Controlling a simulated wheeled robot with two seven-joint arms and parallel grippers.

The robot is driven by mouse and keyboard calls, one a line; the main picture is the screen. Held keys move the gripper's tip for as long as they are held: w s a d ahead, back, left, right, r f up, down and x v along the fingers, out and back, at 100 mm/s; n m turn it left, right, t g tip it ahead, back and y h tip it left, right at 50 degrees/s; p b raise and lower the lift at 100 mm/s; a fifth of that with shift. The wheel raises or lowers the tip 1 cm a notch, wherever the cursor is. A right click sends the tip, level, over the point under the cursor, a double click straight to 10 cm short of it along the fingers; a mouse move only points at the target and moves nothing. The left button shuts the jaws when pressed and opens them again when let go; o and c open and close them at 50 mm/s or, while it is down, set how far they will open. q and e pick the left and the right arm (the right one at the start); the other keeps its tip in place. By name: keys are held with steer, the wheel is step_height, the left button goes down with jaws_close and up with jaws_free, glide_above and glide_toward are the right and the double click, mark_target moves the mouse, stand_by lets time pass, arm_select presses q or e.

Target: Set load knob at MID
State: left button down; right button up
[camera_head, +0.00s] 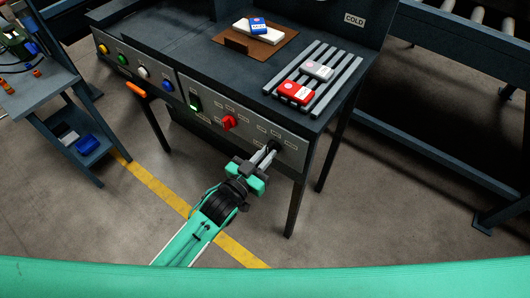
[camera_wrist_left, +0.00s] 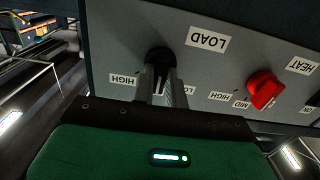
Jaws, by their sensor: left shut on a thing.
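The black load knob (camera_head: 274,145) is at the right end of the press's front panel. My left gripper (camera_head: 267,152) reaches up to it from below and is shut on it. In the left wrist view the black knob (camera_wrist_left: 160,57) sits between the fingertips (camera_wrist_left: 160,74), beside an upside-down LOAD label (camera_wrist_left: 207,40). A HIGH label (camera_wrist_left: 124,79) is left of the fingers, and a partly hidden label (camera_wrist_left: 189,89) is on their right. The fingers cover the area between, so I cannot tell the knob's setting. My right gripper is not in view.
The floor below the panel is clear.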

arm_select(q)
steer(key=shift+r, duration=0.1)
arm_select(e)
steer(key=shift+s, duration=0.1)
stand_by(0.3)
arm_select(q)
steer(key=c, duration=1.4)
jaws_free()
steer(key=shift+c, duration=0.2)
steer(key=shift+s, duration=0.1)
